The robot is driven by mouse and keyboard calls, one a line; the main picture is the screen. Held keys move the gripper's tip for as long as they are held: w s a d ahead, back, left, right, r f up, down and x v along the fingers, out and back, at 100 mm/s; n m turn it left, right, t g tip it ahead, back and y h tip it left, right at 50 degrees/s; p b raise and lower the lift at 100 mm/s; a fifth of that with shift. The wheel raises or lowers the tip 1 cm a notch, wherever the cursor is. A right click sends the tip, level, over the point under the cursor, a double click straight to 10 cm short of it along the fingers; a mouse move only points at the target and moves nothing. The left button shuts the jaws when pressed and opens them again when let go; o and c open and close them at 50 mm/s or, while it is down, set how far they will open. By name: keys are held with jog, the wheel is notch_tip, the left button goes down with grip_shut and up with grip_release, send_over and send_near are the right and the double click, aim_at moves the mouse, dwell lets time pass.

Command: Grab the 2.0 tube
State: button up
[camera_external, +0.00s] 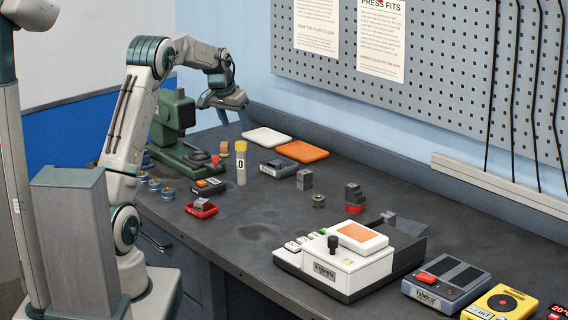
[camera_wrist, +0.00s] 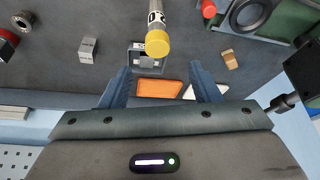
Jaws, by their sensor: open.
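The tube (camera_external: 240,165) stands upright on the bench, with a yellow cap and a white label; a "0" shows on the label, the rest is hard to read. In the wrist view the tube (camera_wrist: 157,18) is seen from above at top centre, its yellow cap towards me. My gripper (camera_external: 231,119) is open and empty, above and behind the tube beside the green press. In the wrist view my gripper (camera_wrist: 160,68) has its two blue-grey fingers spread wide, with the tube beyond the tips, roughly centred between them and not touching.
A green press (camera_external: 178,125) stands left of the tube. A grey tray (camera_external: 278,167), an orange plate (camera_external: 302,151) and a white plate (camera_external: 266,137) lie behind and to the right. A red tray (camera_external: 201,208) and a small dark device (camera_external: 209,187) lie in front. A white machine (camera_external: 345,262) stands front right.

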aim_at(240, 143)
jog(key=x, duration=0.3)
jog(key=shift+f, duration=0.15)
jog(key=shift+d+f+p, duration=0.1)
jog(key=shift+f+p, duration=0.35)
jog(key=shift+f, duration=0.15)
jog(key=p+x, duration=0.1)
jog(key=x, duration=0.3)
jog(key=shift+f, duration=0.2)
jog(key=shift+s, duration=0.1)
grip_shut()
jog(key=shift+r, duration=0.1)
